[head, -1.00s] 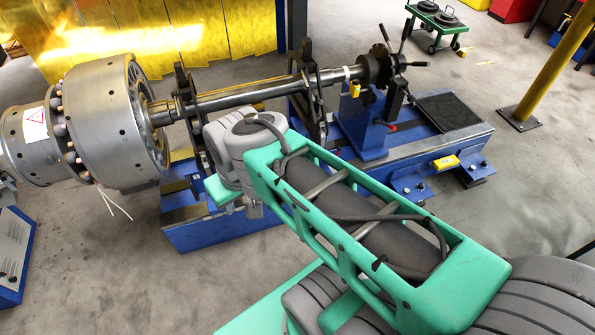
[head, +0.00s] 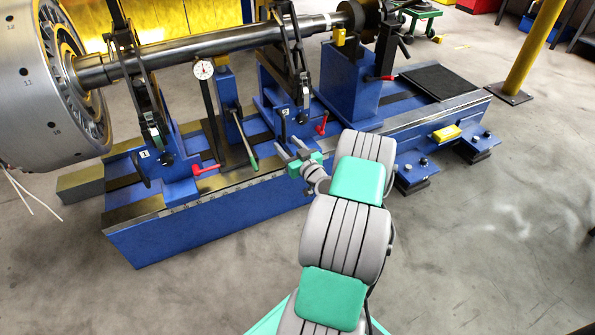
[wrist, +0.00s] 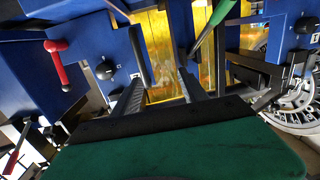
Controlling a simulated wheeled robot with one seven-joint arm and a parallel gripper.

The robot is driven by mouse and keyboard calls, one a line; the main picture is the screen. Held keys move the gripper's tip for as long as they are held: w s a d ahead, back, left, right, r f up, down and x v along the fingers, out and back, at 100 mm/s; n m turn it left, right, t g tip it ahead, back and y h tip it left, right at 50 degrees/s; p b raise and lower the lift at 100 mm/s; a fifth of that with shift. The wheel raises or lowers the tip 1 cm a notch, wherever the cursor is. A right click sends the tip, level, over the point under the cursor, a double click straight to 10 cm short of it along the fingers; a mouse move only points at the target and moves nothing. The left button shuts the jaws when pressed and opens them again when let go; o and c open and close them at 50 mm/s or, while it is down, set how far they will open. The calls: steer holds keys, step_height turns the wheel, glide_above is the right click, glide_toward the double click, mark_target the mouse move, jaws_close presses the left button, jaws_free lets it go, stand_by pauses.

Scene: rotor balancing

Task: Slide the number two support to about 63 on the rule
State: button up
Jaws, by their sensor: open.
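The number two support (head: 272,100) is a blue block with a "2" plate, standing on the blue bed under the shaft. A black upright handle (head: 283,127) and a red lever (head: 322,124) are on its front. My gripper (head: 285,150) is open and empty, just in front of and below that handle. In the wrist view, the handle (wrist: 139,55) shows ahead of the open fingers (wrist: 160,84), nearer the left one; contact cannot be told. The rule (head: 190,201) runs along the bed's front edge; its figures are too small to read.
The number one support (head: 178,170) stands to the left with its own red lever (head: 206,170). Between the supports are a dial gauge (head: 204,70) and a green-handled lever (head: 248,152), close left of my gripper. The shaft (head: 220,44) lies above. Floor in front is clear.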

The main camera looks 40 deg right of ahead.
mark_target(285, 132)
steer(key=shift+m+h, duration=0.5)
steer(key=shift+h, duration=0.2)
steer(key=w+d, duration=0.1)
steer(key=w, duration=0.1)
steer(key=w+d+f+b, duration=0.1)
steer(key=w+d, duration=0.1)
steer(key=w, duration=0.1)
steer(key=w+d+f, duration=0.1)
steer(key=w+d, duration=0.1)
steer(key=shift+w+d+f, duration=0.1)
steer(key=shift+w+f, duration=0.05)
steer(key=shift+w, duration=0.15)
steer(key=shift+w+d+r+b, duration=0.2)
steer(key=shift+w+b, duration=0.1)
steer(key=shift+w, duration=0.2)
jaws_close()
